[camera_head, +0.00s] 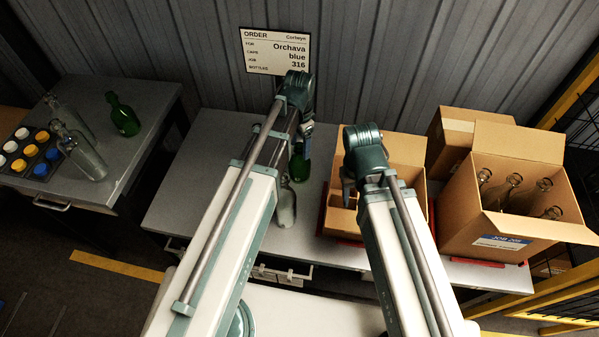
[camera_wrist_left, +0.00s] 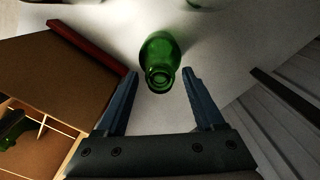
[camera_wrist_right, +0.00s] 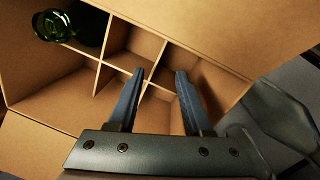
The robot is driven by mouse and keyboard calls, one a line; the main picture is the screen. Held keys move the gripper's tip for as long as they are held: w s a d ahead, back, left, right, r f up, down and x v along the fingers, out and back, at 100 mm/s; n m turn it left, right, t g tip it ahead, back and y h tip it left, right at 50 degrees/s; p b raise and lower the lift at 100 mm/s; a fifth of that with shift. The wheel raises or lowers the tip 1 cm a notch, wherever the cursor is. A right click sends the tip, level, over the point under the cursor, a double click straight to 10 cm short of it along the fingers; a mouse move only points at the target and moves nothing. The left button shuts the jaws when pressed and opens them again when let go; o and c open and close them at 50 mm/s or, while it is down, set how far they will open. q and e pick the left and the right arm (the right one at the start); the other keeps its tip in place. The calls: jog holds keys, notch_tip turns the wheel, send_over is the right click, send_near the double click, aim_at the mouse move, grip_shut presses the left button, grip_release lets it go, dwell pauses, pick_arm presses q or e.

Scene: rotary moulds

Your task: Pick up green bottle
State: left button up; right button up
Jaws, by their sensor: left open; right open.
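A green bottle (camera_head: 299,164) stands on the middle table, partly hidden by my left arm in the head view. In the left wrist view the green bottle (camera_wrist_left: 160,60) is upright, its mouth between or just beyond the fingertips. My left gripper (camera_wrist_left: 160,72) is open above it; I cannot tell if it touches. My right gripper (camera_wrist_right: 160,72) is open and empty over a divided cardboard box (camera_head: 408,150). A green bottle (camera_wrist_right: 58,24) sits in one compartment of that box. Another green bottle (camera_head: 122,115) stands on the left table.
A clear bottle (camera_head: 286,205) stands in front of the green one. A box of clear bottles (camera_head: 477,236) stands at the right, with a closed carton (camera_head: 462,130) behind. The left table holds clear bottles (camera_head: 82,155) and a cap tray (camera_head: 30,155). An order sign (camera_head: 275,52) hangs behind.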

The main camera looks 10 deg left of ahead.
aim_at(299, 162)
pick_arm(q)
notch_tip(299, 162, down, 2)
jog(key=shift+f+b, duration=0.2)
jog(key=shift+b, duration=0.5)
jog(key=shift+r, duration=0.1)
grip_shut()
dwell(0.8)
